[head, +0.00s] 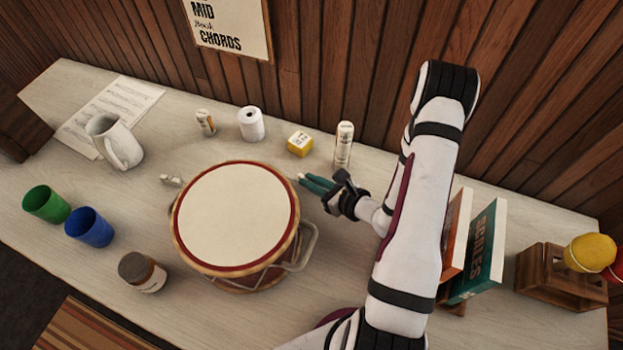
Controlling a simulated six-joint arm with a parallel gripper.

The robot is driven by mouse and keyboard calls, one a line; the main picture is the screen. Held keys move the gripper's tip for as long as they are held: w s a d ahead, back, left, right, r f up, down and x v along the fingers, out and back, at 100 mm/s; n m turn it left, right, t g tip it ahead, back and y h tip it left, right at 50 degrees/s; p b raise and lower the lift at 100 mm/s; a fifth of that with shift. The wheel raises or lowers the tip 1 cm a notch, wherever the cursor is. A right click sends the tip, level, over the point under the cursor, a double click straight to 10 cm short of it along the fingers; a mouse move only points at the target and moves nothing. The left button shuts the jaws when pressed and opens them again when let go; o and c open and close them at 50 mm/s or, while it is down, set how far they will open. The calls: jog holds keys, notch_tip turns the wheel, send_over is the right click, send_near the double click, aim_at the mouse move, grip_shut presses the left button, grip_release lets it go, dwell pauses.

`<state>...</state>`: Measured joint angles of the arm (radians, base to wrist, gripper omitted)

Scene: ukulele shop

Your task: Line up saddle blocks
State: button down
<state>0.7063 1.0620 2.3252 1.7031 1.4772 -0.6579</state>
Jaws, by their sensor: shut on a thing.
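My gripper (308,182), with dark teal fingers, is just right of the drum's upper right rim. It is shut on a small pale piece (301,176), which looks like a saddle block; only its end shows at the fingertips. Another small pale item (171,181), likely saddle blocks, lies on the table beside the drum's upper left edge. It is too small to tell whether it is one block or more touching. The drum (236,214), with a cream top and red rim, stands between them and hides part of the table.
Behind the drum stand a small bottle (205,123), a white roll (251,124), a yellow box (300,143) and a tall white container (344,144). A mug (117,142), a green cup (46,204), a blue cup (88,227) and a jar (142,272) are left. Books (482,250) stand right.

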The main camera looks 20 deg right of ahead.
jog(key=c, duration=0.8)
grip_release()
jog(key=shift+c, duration=0.2)
notch_tip(320, 180, up, 8)
jog(key=shift+f, duration=0.1)
jog(key=w+a+r, duration=0.2)
jog(key=a+r, duration=0.1)
jog(key=r, duration=0.9)
jog(key=w+a+r, duration=0.2)
jog(key=a+r, duration=0.2)
jog(key=r, duration=0.9)
